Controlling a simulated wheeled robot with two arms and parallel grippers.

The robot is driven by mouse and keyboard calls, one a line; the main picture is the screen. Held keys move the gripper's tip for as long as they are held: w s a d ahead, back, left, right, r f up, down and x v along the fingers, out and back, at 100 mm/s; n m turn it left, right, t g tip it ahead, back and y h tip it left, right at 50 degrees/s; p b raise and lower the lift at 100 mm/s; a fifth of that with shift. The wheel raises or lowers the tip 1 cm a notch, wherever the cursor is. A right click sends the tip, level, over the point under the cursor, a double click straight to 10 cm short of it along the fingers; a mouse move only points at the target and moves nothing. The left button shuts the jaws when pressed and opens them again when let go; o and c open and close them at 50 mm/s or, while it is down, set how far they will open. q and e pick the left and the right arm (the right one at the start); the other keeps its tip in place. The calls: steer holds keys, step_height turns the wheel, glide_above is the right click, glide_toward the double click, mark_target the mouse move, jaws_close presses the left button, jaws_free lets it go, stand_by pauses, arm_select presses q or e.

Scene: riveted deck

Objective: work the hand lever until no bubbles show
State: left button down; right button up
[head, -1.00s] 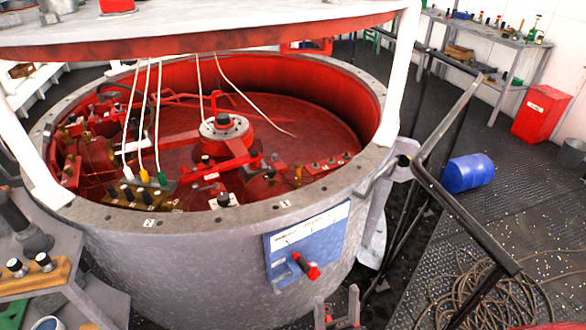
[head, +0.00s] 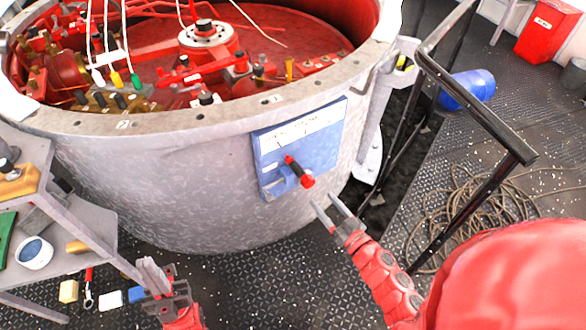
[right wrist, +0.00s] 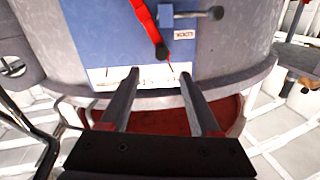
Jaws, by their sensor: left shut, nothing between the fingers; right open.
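The hand lever (head: 299,171), red and black, is on a blue panel (head: 262,160) on the outside of the round grey tank (head: 200,185). A pale strip (head: 300,132) runs along the panel's top; no bubbles can be made out at this size. My right gripper (head: 325,200) is open and empty, just below and right of the lever, apart from it. In the right wrist view a red bar (right wrist: 148,25) with a black end lies beyond the open fingers (right wrist: 158,90). My left gripper (head: 152,268) is shut and empty, low at the left before the tank.
A black handrail (head: 465,70) stands right of the tank, near my right arm. A coiled rope (head: 440,210) and a blue drum (head: 468,90) lie beyond it. A grey bench (head: 75,225) with a cup (head: 34,252) is at the left.

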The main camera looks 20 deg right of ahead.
mark_target(293, 164)
steer(key=b+x, duration=0.1)
steer(key=x, duration=1.5)
steer(key=shift+w+a+r, duration=0.15)
steer(key=shift+w+a, duration=0.1)
steer(key=shift+w, duration=0.1)
jaws_close()
stand_by(0.5)
